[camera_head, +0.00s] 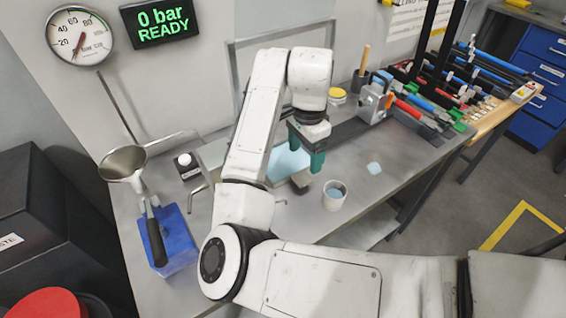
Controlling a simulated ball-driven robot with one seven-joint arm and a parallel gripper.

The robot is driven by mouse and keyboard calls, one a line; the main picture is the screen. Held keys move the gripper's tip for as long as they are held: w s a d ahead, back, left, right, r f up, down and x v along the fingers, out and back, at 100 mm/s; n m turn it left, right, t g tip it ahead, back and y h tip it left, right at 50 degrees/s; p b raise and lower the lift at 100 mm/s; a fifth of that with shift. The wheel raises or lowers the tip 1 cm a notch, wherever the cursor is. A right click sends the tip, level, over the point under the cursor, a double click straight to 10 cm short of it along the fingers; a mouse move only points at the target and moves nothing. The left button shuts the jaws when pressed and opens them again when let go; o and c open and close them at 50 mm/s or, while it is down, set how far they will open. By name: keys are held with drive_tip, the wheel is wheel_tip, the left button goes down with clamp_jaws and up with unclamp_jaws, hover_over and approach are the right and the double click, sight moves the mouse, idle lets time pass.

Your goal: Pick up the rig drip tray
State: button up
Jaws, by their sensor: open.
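A flat, light-blue surface (283,167) lies on the grey bench under my gripper. It looks like the rig drip tray or the fluid in it, but my arm hides much of it and its rim is unclear. My gripper (305,149) has green fingers, is open and points down above the right part of this surface. I cannot tell whether the fingers touch anything.
A white cup (334,195) stands close right of my gripper. A metal funnel (124,163) and a blue container (176,245) with a black-handled tool are left. A metal device (372,103) and several coloured tools fill the back right.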

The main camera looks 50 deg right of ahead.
sight(302, 178)
wheel_tip(302, 178, down, 3)
drive_tip(key=shift+w+r, duration=0.1)
drive_tip(key=shift+a+f+b, duration=0.2)
drive_tip(key=shift+f+b, duration=0.3)
drive_tip(key=shift+f, duration=2.1)
drive_tip(key=shift+c, duration=0.3)
drive_tip(key=c, duration=1.3)
